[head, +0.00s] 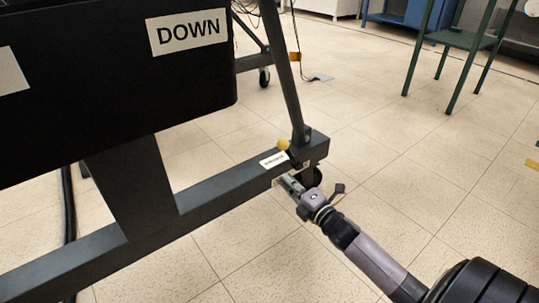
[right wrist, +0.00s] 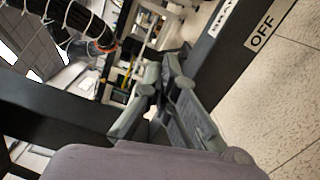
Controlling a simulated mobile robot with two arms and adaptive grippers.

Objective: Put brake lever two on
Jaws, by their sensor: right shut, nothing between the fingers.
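A small lever with a yellow knob (head: 283,145) stands at the end of the dark frame's lower beam (head: 215,190), above a black caster (head: 311,177). Which number this brake lever has cannot be read. My right gripper (head: 284,181) is low beside the beam's near side, just below the lever and apart from the knob. In the right wrist view its fingers (right wrist: 165,68) are together and empty. I cannot make out the lever in that view. My left gripper is not in view.
A white label (head: 273,160) lies on the beam near the knob; an OFF label (right wrist: 262,40) shows in the right wrist view. A black panel marked DOWN (head: 188,32) is above left. A green stand (head: 462,40) is far right.

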